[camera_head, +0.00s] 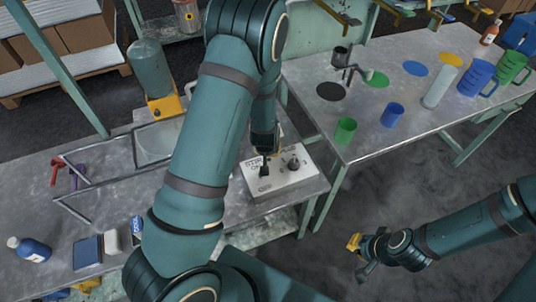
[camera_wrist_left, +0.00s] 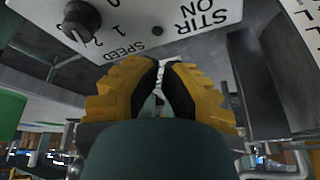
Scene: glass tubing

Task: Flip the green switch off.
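A white control box (camera_head: 280,183) with "STIR" lettering stands on the left bench. It has a dark knob (camera_head: 294,163) and a black upright piece (camera_head: 264,168). In the left wrist view its panel reads "STIR ON" and "SPEED", with a black dial (camera_wrist_left: 80,20) and a small dark hole or stud. I cannot make out a green switch on it. My left gripper (camera_wrist_left: 160,62) has yellow fingers with tips together, close to the panel and holding nothing visible. My right gripper (camera_head: 356,246) hangs over the floor, away from the benches.
The right bench (camera_head: 400,150) carries green and blue cups, a clear cylinder (camera_head: 440,87) and a clamp stand (camera_head: 350,70). A blue bottle (camera_head: 30,249) and a blue box (camera_head: 87,252) sit at the front left.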

